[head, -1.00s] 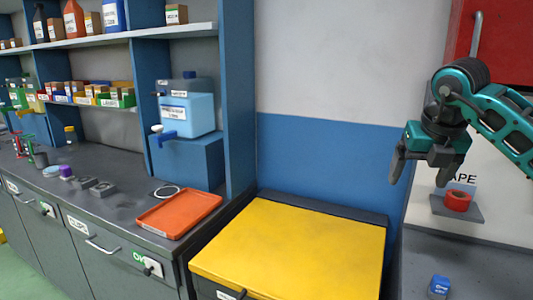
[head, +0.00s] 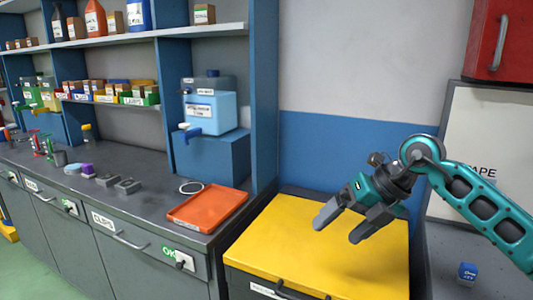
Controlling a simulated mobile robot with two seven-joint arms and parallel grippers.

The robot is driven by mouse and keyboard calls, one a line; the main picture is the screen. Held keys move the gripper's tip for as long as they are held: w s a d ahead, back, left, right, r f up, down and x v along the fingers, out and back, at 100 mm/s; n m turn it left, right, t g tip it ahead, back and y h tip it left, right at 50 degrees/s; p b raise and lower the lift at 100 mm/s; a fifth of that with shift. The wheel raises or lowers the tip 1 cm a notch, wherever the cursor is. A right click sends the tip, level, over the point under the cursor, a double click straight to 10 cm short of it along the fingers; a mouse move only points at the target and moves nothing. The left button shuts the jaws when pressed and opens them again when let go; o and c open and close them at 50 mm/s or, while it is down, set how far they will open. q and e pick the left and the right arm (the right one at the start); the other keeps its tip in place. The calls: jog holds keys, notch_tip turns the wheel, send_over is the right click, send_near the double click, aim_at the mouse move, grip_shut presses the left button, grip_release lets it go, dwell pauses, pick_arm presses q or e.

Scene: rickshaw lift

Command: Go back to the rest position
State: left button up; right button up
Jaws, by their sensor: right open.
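My right gripper (head: 338,228) is in the head view, above the yellow top (head: 283,240) of a low cabinet. Its two dark fingers point down and to the left. They are apart with nothing between them. The right arm comes in from the right edge. My left gripper is not in view.
An orange tray (head: 208,208) lies on the grey counter (head: 135,190) at left. A jug with a tap (head: 210,108) stands on a blue block. Shelves (head: 113,40) hold bottles and boxes. A blue box (head: 467,271) sits on the right counter. A red cabinet (head: 497,42) hangs upper right.

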jog(key=s+a+f+m+y, duration=0.2)
jog(key=s+a+y, duration=0.5)
jog(key=a+y, duration=0.5)
jog(key=s+d+f+m+t+h, duration=0.1)
jog(key=d+f+m+t+h, duration=0.45)
jog(key=m, duration=0.65)
jog(key=d+f+m+t+h, duration=0.3)
jog(key=f+m+t+h, duration=0.35)
jog(key=m, duration=0.65)
jog(key=s+d+f+m+g+h, duration=0.2)
jog(key=s+d+f+m, duration=0.1)
jog(key=s+f, duration=0.4)
jog(key=s+d+f+m+g+h, duration=0.1)
jog(key=s+d+f+m+h, duration=0.1)
jog(key=s+f, duration=0.5)
notch_tip(320, 180, down, 3)
jog(key=d+m, duration=0.1)
jog(key=m, duration=0.1)
jog(key=shift+s+d+m+g, duration=0.2)
jog(key=shift+d+m+g, duration=0.1)
jog(key=shift+g, duration=0.1)
jog(key=shift+c, duration=0.4)
